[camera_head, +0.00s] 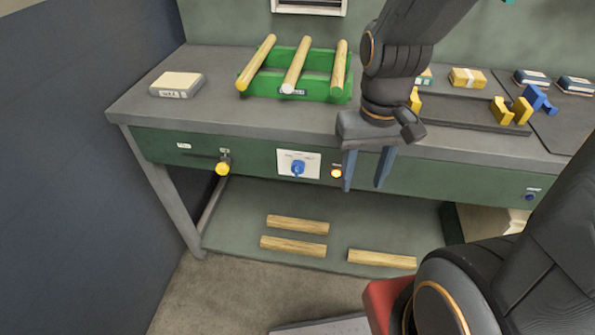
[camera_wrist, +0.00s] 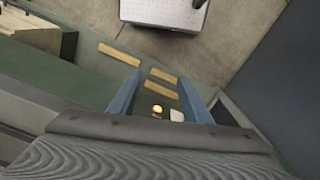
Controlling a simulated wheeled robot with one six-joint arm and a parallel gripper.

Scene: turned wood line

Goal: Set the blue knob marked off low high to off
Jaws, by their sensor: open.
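The blue knob (camera_head: 298,168) sits on a white plate (camera_head: 285,157) on the green front panel of the bench, left of centre in the head view. The markings and the knob's pointing direction are too small to read. My gripper (camera_head: 366,185) is open and empty, with its two blue fingers pointing down in front of the panel, to the right of the knob and apart from it. In the wrist view the fingers (camera_wrist: 161,80) frame the lower shelf, and the blue knob cannot be made out there.
A round yellow-lit button (camera_head: 336,173) is between the plate and my gripper. A yellow-ended lever (camera_head: 222,168) juts out left of the plate. A green rack (camera_head: 270,83) with wooden rods stands on the bench (camera_head: 140,100) above. Several wooden pieces (camera_head: 297,224) lie on the lower shelf.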

